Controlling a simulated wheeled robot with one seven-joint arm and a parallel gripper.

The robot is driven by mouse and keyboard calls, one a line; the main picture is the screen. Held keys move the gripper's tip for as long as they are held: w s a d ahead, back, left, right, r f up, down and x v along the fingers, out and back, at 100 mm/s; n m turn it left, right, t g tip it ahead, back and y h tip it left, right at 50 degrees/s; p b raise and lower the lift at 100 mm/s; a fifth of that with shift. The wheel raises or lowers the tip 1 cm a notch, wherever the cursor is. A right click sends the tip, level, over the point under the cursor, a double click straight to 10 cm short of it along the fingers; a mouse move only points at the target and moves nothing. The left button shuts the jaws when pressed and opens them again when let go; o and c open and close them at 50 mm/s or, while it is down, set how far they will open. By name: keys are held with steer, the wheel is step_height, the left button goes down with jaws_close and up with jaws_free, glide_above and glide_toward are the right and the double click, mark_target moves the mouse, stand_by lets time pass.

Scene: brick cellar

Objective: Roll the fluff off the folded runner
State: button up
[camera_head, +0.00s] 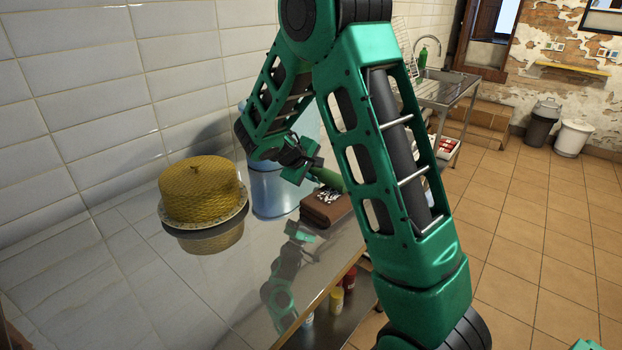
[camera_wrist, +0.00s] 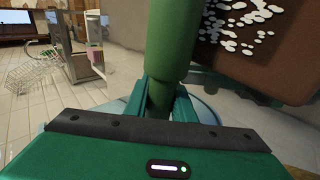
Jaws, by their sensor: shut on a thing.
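The folded runner (camera_head: 322,212) is a brown block of cloth on the shiny steel counter, with white fluff specks (camera_head: 327,197) on its top. In the wrist view the runner (camera_wrist: 285,82) fills the upper right, and many white flecks (camera_wrist: 240,17) show on it. My gripper (camera_head: 303,163) is shut on a green roller (camera_head: 328,178), just above and to the left of the runner's far side. In the wrist view the roller (camera_wrist: 171,40) stands out from between my fingers (camera_wrist: 162,98), beside the runner. I cannot tell whether it touches the cloth.
A yellow woven dome (camera_head: 200,190) on a plate stands left on the counter (camera_head: 215,300). A blue translucent container (camera_head: 268,190) stands close behind the runner, beside my gripper. Jars (camera_head: 337,299) sit on the shelf below. The tiled wall bounds the counter's left; the floor at right is open.

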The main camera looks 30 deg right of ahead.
steer(key=shift+w+d, duration=0.2)
steer(key=shift+d, duration=0.3)
steer(key=shift+s+a, duration=0.45)
steer(key=shift+a, duration=0.8)
steer(key=shift+s+a, duration=0.45)
steer(key=shift+a, duration=0.75)
steer(key=shift+s+a, duration=0.45)
steer(key=shift+a, duration=0.8)
step_height(320, 180, up, 7)
stand_by(0.7)
